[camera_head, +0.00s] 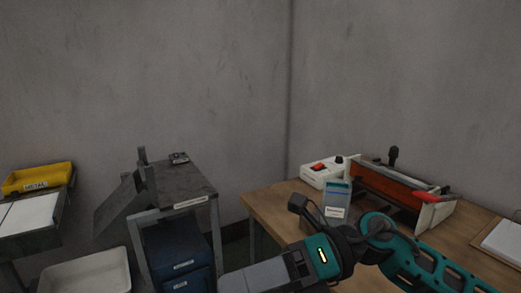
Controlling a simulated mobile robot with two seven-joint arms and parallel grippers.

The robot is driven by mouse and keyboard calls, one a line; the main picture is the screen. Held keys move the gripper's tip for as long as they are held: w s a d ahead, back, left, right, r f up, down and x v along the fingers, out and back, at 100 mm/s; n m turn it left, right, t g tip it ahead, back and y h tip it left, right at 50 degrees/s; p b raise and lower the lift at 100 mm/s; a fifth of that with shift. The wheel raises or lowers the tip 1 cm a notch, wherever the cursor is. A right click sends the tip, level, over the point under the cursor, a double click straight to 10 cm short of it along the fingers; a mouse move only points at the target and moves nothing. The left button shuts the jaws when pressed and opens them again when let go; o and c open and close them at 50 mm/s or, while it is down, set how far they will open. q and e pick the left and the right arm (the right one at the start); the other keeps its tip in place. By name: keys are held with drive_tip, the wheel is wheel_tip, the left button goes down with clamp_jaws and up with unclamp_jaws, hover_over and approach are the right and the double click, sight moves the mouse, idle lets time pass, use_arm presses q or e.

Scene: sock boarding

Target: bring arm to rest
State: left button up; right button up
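My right arm (405,258), teal and dark grey, comes in from the lower right. It bends in front of the wooden table and runs down to the left, where a grey section (262,277) leaves the picture at the bottom edge. No fingertips of my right gripper show. My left arm and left gripper are out of view.
The wooden table (262,205) carries a white control box with a red switch (322,172), an orange-and-white machine (385,184) and a small labelled box (337,200). A grey metal stand (185,183), blue bins (178,252), a yellow tray (38,178) and a white tub (95,272) are left.

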drive_tip(key=w+d+m+t+y, duration=0.2)
drive_tip(key=w+m+t+y, duration=0.4)
drive_tip(key=m+t, duration=0.95)
drive_tip(key=w+d+f+m+t+h+p, duration=0.15)
drive_tip(key=d+f+m+t+h, duration=0.3)
drive_tip(key=m, duration=0.45)
drive_tip(key=w+d+f+m+t+h, duration=0.25)
drive_tip(key=f+m+h, duration=0.35)
drive_tip(key=m, duration=0.3)
drive_tip(key=s+d+f+m+g+h, duration=0.2)
drive_tip(key=s+d+f+m+h, duration=0.1)
drive_tip(key=f, duration=0.4)
drive_tip(key=s+d+f+m+g+h, duration=0.2)
drive_tip(key=s+d+f+m+h, duration=0.1)
drive_tip(key=s+f, duration=0.3)
drive_tip(key=s+d+f+m+g+h, duration=0.2)
drive_tip(key=s+d+f+m+h, duration=0.1)
drive_tip(key=f, duration=0.6)
drive_tip(key=shift+s+d+f+m, duration=0.15)
drive_tip(key=shift+s+d+m, duration=0.65)
drive_tip(key=shift+d+m, duration=0.2)
drive_tip(key=shift+a+h, duration=0.1)
drive_tip(key=shift+h, duration=0.15)
